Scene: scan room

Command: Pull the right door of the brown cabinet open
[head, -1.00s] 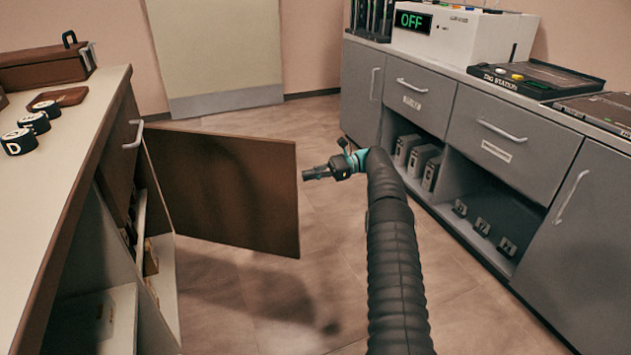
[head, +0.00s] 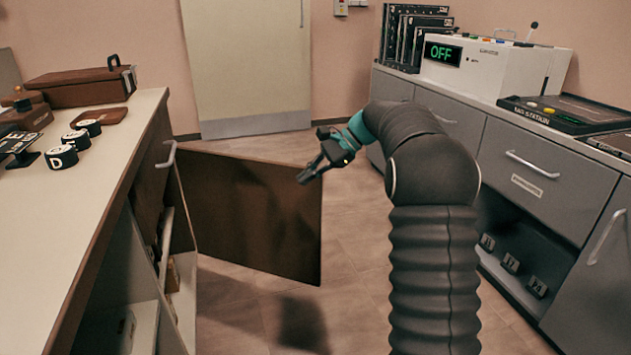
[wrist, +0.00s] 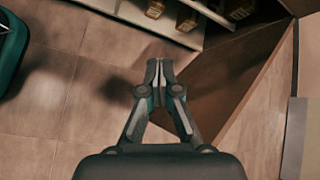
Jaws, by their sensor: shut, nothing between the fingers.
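The brown cabinet (head: 92,222) stands on the left under a pale worktop. Its brown door (head: 262,215) is swung wide out into the aisle, and shelves show in the opening. In the wrist view the door (wrist: 235,75) is at the upper right, and the shelves show at the top. My gripper (head: 303,179) is shut and empty, in front of the door's free upper edge in the head view. In the wrist view my gripper (wrist: 159,66) has its fingertips together over the floor, apart from the door. A metal handle (head: 168,155) shows at the cabinet front.
Grey cabinets (head: 530,160) line the right side, with a white machine (head: 490,65) reading OFF on top. Black-and-white round items (head: 68,150) and a brown case (head: 85,87) are on the left worktop. Open floor (head: 350,260) lies between the rows.

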